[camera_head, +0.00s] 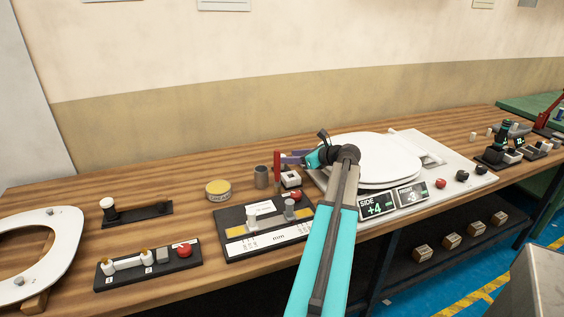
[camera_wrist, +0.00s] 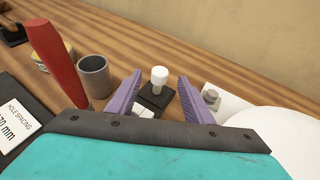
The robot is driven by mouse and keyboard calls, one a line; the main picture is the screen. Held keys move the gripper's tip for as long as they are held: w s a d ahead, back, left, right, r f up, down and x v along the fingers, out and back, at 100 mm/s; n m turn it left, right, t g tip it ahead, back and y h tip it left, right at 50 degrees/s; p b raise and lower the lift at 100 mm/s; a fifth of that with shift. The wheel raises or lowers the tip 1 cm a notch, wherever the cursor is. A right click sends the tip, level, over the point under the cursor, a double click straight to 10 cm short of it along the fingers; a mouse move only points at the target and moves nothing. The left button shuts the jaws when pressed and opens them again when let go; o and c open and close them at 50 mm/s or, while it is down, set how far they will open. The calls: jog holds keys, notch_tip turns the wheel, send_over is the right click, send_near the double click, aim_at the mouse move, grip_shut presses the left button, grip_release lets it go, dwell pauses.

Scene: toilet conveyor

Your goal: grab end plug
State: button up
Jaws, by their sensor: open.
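A small white plug-like piece (camera_wrist: 159,76) with a round head stands upright on a black square base (camera_wrist: 155,97) in the wrist view; I take it for the end plug. My gripper (camera_wrist: 159,84) is open, with one purple finger on each side of the plug in this view. I see no contact, and cannot tell how far the plug is beyond the fingertips. In the head view, my gripper (camera_head: 291,158) is over the workbench, just left of the white toilet seat lid. The plug itself is hard to make out there behind and below the fingers.
An upright red piece (camera_wrist: 48,55) and a grey cup (camera_wrist: 95,76) stand left of the plug. A yellow-topped tin (camera_head: 218,190) and a hole spacing gauge (camera_head: 262,246) are further left. The white lid (camera_head: 375,158) is close on the right.

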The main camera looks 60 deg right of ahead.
jog(key=shift+w+f, duration=0.15)
jog(key=shift+w, duration=0.2)
jog(key=shift+p+x, duration=0.45)
jog(key=shift+x, duration=2.15)
jog(key=c, duration=1.1)
jog(key=shift+r, duration=0.25)
jog(key=shift+r+b, duration=0.35)
jog(key=shift+r, duration=4.55)
